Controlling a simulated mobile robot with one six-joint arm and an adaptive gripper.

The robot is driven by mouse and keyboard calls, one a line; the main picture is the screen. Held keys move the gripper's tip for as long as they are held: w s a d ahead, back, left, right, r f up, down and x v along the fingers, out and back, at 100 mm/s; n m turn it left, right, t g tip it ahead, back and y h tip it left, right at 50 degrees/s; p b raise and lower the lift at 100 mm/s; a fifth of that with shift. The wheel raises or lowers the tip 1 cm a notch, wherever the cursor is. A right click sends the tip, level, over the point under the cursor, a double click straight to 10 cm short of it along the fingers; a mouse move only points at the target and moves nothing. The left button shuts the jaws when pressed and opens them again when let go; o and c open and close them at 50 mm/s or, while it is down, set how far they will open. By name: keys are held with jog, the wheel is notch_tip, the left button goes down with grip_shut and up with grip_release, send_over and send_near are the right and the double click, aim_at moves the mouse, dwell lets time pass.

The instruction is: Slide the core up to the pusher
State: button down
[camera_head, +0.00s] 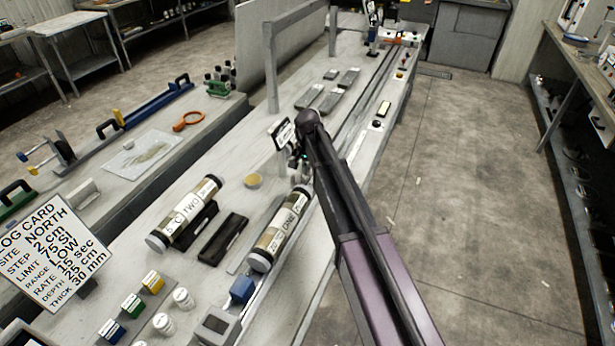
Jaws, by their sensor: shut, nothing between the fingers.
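Two clear core tubes with grey-white end caps and white labels lie on the pale bench. The right core tube (279,232) lies along the bench's right side, its far end close to my gripper. My gripper (296,158) is small in view, past the right tube's far end, shut and empty. My arm partly hides it.
An empty black cradle (223,239) lies between the tubes. A log card (52,252) stands at the left. Coloured blocks (131,305) and white jars (183,298) stand at the front. A small sign (282,133) stands near my gripper. Grey slabs (330,100) lie farther back.

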jog(key=shift+f+b, duration=4.7)
jog(key=shift+f, duration=0.1)
